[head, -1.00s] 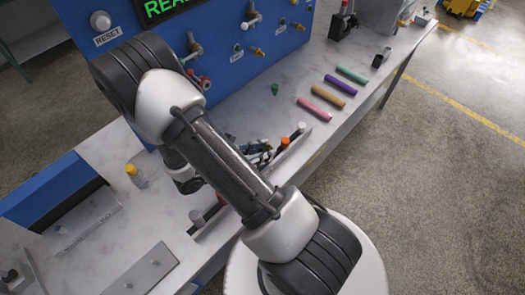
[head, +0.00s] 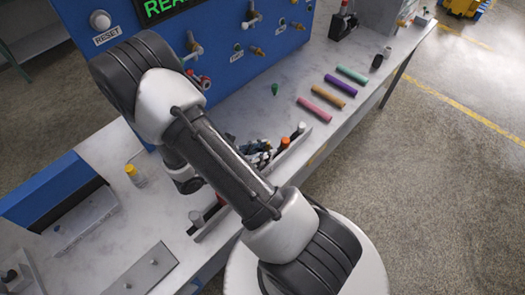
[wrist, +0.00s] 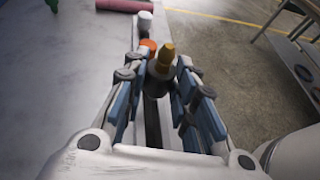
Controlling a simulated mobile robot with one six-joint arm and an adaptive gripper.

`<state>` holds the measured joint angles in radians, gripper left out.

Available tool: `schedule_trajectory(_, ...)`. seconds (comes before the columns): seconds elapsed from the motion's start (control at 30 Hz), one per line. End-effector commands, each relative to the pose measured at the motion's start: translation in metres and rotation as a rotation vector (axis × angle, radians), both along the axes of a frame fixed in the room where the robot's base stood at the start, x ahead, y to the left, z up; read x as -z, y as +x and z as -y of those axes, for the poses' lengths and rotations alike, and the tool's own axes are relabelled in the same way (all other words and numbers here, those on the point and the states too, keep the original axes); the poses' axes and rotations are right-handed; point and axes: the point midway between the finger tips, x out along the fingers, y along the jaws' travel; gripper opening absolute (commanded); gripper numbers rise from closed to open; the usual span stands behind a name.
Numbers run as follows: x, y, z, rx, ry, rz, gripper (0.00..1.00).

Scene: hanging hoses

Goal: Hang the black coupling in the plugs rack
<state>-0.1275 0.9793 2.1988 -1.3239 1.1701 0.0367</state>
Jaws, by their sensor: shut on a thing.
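My gripper (wrist: 158,85) is shut on a dark coupling with a brass tip (wrist: 166,52), seen between the blue-padded fingers in the wrist view. It appears to be the black coupling. In the head view my gripper (head: 257,154) shows only partly behind my arm, at the plugs rack (head: 293,149) along the table's front edge. An orange coupling (head: 285,142) and a white one (head: 301,127) stand in the rack just beyond my gripper. Both also show in the wrist view, orange (wrist: 148,45) and white (wrist: 144,20). Whether the held coupling touches the rack is hidden.
A grey-topped plug (head: 196,217) and a red one (head: 221,200) stand at the rack's near end. Coloured rolls (head: 340,85) lie on the table beyond. A blue panel (head: 225,70) with valves rises behind. A yellow-capped bottle (head: 136,175) stands at left.

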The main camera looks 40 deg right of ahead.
Motion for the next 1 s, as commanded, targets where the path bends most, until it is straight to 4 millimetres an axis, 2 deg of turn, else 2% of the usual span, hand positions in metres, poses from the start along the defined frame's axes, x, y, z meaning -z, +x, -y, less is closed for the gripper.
schedule_trajectory(0.47,0.001,0.0,0.0,0.0,0.0,0.0,0.0)
schedule_trajectory(1.0,0.014,0.0,0.0,0.0,0.0,0.0,0.0)
